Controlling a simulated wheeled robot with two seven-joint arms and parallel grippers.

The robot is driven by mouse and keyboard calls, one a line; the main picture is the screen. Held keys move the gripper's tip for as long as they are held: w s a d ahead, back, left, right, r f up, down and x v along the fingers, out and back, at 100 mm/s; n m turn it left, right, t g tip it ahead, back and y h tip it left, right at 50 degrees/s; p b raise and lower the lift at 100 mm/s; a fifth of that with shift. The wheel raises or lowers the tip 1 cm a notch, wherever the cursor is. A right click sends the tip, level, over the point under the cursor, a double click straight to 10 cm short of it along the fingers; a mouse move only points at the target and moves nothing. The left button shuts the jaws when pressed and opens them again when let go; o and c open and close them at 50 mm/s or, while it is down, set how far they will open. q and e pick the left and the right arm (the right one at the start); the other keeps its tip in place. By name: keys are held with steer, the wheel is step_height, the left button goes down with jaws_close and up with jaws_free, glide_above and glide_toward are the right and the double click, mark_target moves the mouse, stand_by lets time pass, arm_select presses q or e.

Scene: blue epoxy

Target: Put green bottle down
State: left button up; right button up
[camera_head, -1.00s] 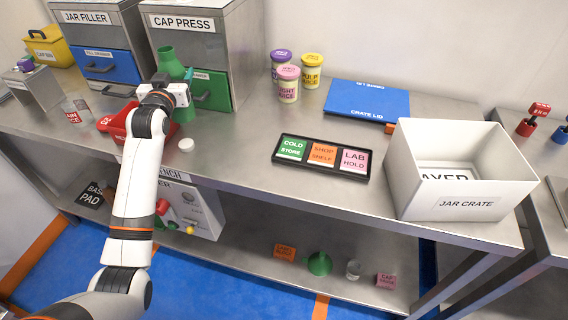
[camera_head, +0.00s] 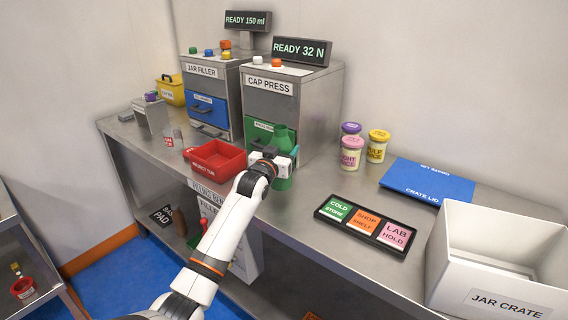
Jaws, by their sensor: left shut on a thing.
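The green bottle (camera_head: 283,137) is upright in front of the cap press (camera_head: 289,105), just right of the red tub (camera_head: 216,161). My left gripper (camera_head: 278,161) is shut around its middle and hides part of it. The bottle's lower end shows below the gripper, over the steel bench (camera_head: 330,183); I cannot tell whether it touches the bench. My right gripper is not in view.
Several lidded jars (camera_head: 352,153) stand right of the cap press. A black tray (camera_head: 368,225) with coloured label plates, a blue crate lid (camera_head: 427,182) and a white jar crate (camera_head: 495,262) lie further right. Bare bench lies between bottle and tray.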

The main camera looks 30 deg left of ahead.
arm_select(q)
step_height(320, 180, down, 3)
steer(key=shift+f, duration=0.2)
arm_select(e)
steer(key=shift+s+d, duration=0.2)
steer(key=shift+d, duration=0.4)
arm_select(q)
steer(key=o, duration=1.3)
steer(key=shift+d+f, duration=0.1)
steer(key=shift+f, duration=0.1)
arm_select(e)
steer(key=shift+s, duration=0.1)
arm_select(q)
steer(key=shift+r, duration=0.15)
steer(key=s+d, duration=0.2)
steer(key=s, duration=1)
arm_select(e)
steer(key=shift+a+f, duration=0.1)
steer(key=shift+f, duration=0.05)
arm_select(q)
steer(key=shift+d, duration=0.1)
